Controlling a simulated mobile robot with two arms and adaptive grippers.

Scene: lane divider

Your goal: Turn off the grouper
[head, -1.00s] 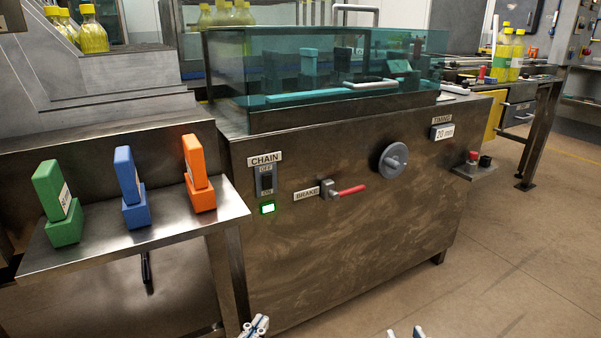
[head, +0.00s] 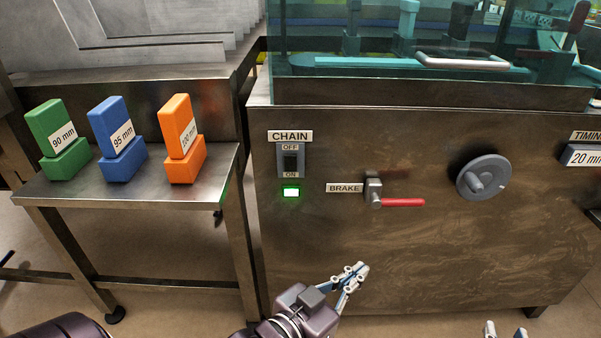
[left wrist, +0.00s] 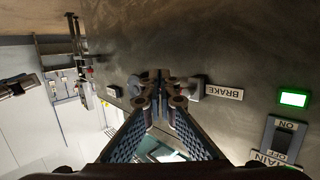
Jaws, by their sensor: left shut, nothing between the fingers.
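The grouper is a steel cabinet (head: 330,255) with a teal see-through guard on top. On its front is the CHAIN switch (head: 290,163), with OFF above and ON below. The lamp (head: 291,192) under it glows green. To its right is a brake lever (head: 402,202) with a red handle pointing right. My left gripper (head: 358,271) is shut and empty, below the brake lever. In the left wrist view, its fingertips (left wrist: 163,98) overlap the lever area; the switch (left wrist: 282,138) and lit lamp (left wrist: 293,99) are at the right. My right gripper (head: 505,331) shows only two separated fingertips.
A grey handwheel (head: 483,178) and a TIMING display (head: 588,155) reading 20 mm are further right. A steel side table (head: 110,201) at left holds green (head: 58,142), blue (head: 116,140) and orange (head: 182,140) blocks. The front panel around the switch is clear.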

